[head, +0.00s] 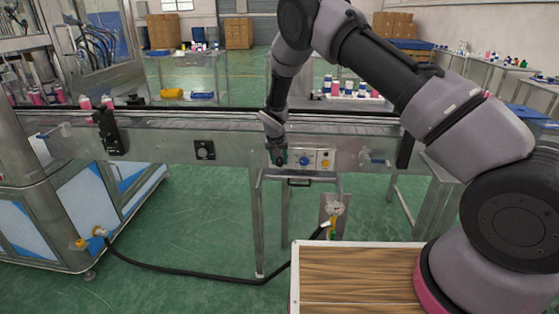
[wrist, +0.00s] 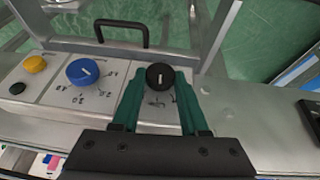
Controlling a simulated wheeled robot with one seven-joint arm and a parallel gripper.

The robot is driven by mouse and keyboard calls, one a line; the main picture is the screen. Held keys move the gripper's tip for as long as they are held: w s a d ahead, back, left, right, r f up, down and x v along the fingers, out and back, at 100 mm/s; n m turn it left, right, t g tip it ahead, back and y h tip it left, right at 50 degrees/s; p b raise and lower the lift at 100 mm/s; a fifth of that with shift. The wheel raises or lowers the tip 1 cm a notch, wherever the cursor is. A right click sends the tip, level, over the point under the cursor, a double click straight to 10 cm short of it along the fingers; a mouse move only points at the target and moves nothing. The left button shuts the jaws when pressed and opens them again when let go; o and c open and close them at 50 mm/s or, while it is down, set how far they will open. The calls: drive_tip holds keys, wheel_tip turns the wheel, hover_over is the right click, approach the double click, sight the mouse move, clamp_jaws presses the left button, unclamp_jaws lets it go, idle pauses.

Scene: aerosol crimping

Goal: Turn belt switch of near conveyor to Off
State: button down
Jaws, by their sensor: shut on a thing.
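The near conveyor's control panel (head: 309,158) is on the front side of the conveyor (head: 230,140). The belt switch is a round black knob (wrist: 160,74) with a short white mark, set at one end of the panel. Marks printed beside it are too small to read. My gripper (wrist: 160,82) has its two green fingers closed on the knob from both sides. In the head view, my gripper (head: 279,157) is at the panel's left end and hides the knob there.
Beside the switch on the panel are a blue dial (wrist: 83,71), a yellow button (wrist: 35,64) and a small black button (wrist: 17,88). A black handle (wrist: 122,33) sticks out close to the fingers. A black box (head: 204,150) is on the conveyor side, left of my gripper.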

drive_tip(key=h, duration=0.2)
drive_tip(key=a+h, duration=0.1)
drive_tip(key=shift+f+n+h, duration=0.15)
drive_tip(key=shift+n+h, duration=0.25)
drive_tip(key=h, duration=0.2)
drive_tip(key=n+h, duration=0.1)
drive_tip(key=h, duration=0.1)
drive_tip(key=shift+a+f+h, duration=0.2)
drive_tip(key=shift+h, duration=0.2)
drive_tip(key=shift+c, duration=2.1)
unclamp_jaws()
drive_tip(key=shift+a, duration=0.1)
drive_tip(key=v, duration=1)
drive_tip(key=shift+s+a, duration=0.15)
drive_tip(key=shift+a, duration=0.15)
drive_tip(key=shift+r, duration=0.1)
